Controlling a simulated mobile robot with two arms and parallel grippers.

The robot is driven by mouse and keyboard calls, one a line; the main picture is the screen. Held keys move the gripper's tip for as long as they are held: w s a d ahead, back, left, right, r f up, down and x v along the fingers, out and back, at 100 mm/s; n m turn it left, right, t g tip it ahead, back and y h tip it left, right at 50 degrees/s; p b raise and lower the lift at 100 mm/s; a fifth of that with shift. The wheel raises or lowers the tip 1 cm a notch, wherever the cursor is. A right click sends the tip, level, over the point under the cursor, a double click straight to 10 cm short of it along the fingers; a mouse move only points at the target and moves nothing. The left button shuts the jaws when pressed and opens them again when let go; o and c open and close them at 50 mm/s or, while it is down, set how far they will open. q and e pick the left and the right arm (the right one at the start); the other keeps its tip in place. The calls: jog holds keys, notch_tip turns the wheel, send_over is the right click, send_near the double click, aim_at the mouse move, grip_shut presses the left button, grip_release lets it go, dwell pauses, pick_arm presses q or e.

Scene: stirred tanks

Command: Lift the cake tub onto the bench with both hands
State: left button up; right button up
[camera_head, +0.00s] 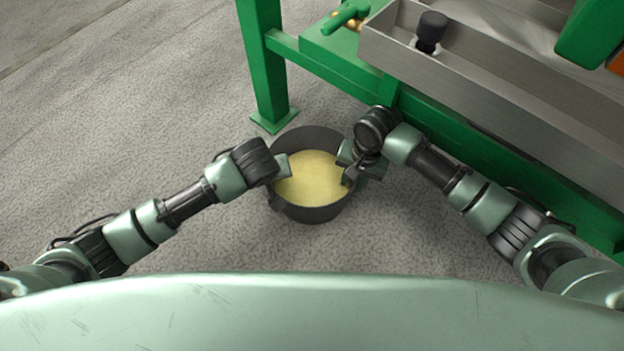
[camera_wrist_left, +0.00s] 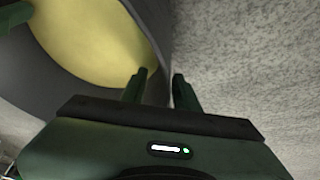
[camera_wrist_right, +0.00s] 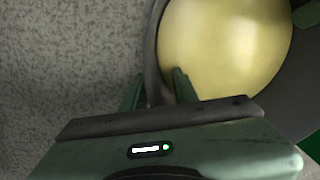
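The cake tub (camera_head: 311,213), a round dark grey tub holding a pale yellow mass (camera_head: 312,178), stands upright on the floor beside a green frame. My left gripper (camera_head: 281,167) is at its left rim. In the left wrist view its fingers (camera_wrist_left: 160,84) are apart, one inside the tub (camera_wrist_left: 72,92) and one outside the wall. My right gripper (camera_head: 350,174) is at the right rim. In the right wrist view its fingers (camera_wrist_right: 156,88) also stand apart on either side of the tub wall (camera_wrist_right: 151,52). Finger contact with the wall is unclear.
The green frame (camera_head: 265,65) has a leg and foot close behind the tub. It carries a steel trough (camera_head: 480,65) with a black knob (camera_head: 431,30), at the upper right. A green-handled valve (camera_head: 345,18) sits at the top. The grey floor (camera_head: 130,110) is clear at left.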

pick_arm(q)
jog(key=shift+f, duration=0.1)
pick_arm(e)
jog(key=shift+f, duration=0.1)
pick_arm(q)
grip_shut()
pick_arm(e)
grip_shut()
pick_arm(q)
jog(key=shift+a, duration=0.1)
pick_arm(e)
jog(key=shift+d, duration=0.1)
dwell(0.8)
pick_arm(q)
jog(key=shift+w+r, duration=0.15)
jog(key=shift+r, duration=0.1)
pick_arm(e)
jog(key=shift+r, duration=0.2)
